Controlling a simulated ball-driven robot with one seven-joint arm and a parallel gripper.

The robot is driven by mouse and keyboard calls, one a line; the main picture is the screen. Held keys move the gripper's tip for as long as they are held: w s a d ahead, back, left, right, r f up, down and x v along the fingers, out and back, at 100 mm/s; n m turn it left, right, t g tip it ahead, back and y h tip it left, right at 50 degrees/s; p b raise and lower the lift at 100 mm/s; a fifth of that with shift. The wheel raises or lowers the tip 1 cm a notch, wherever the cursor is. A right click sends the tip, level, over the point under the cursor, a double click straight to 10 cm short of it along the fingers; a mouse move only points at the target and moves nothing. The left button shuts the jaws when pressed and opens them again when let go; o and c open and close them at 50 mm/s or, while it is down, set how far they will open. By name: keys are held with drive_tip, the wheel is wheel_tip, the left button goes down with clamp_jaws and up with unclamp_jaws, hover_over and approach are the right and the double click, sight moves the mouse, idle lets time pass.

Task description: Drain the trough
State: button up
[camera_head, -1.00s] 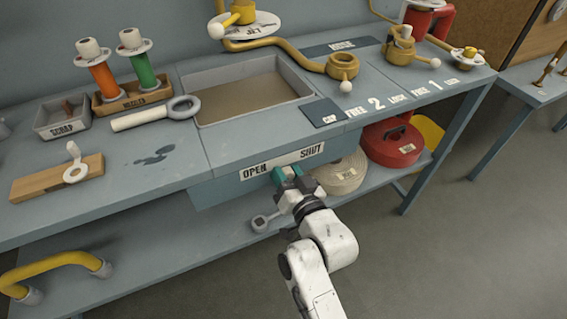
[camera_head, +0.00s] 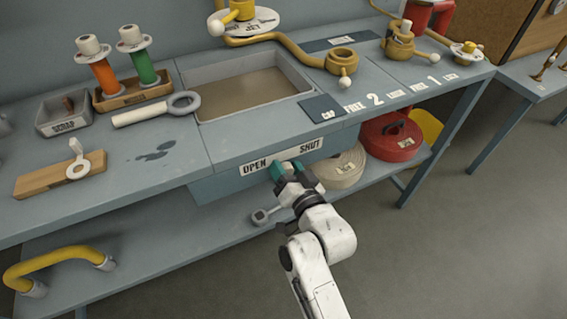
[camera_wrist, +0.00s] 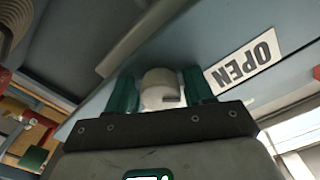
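The trough (camera_head: 215,119) is a grey-rimmed basin in the bench with flat brownish contents. A label on the bench front reads OPEN (camera_head: 254,166) at left and SHUT (camera_head: 303,148) at right. My gripper (camera_head: 279,167) is at the bench front below this label, near the gap between the words. In the wrist view, its teal fingers (camera_wrist: 160,92) lie close on both sides of a pale rounded knob (camera_wrist: 160,80) and look shut on it. The OPEN label (camera_wrist: 245,64) is to the right there. The knob's mounting is mostly hidden.
A coiled hose (camera_head: 343,168) and a red reel (camera_head: 392,140) sit on the lower shelf, right of my gripper. A grey ringed piece (camera_head: 261,216) is just left of my arm. The floor at right is clear.

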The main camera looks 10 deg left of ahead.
drive_tip(key=shift+o, duration=0.8)
drive_tip(key=v, duration=1)
drive_tip(key=shift+s+d+b, duration=0.25)
drive_tip(key=shift+s+b, duration=0.1)
drive_tip(key=shift+b, duration=0.1)
drive_tip(key=s+d+f+n+g+h, duration=0.1)
drive_tip(key=s+d+f+g+h, duration=0.4)
drive_tip(key=d+f, duration=0.55)
drive_tip(key=s+d+f+m+g+h, duration=0.1)
drive_tip(key=s+d+f+g+h, duration=0.15)
drive_tip(key=s+d, duration=0.45)
drive_tip(key=s+d+f+g+h, duration=0.1)
drive_tip(key=s+d+f+g, duration=0.1)
drive_tip(key=s+d+g, duration=0.35)
drive_tip(key=s+d+r+m+g+h, duration=0.15)
drive_tip(key=s+d, duration=0.35)
drive_tip(key=s, duration=0.5)
wheel_tip(320, 180, up, 12)
drive_tip(key=p, duration=1.3)
drive_tip(key=shift+w, duration=0.3)
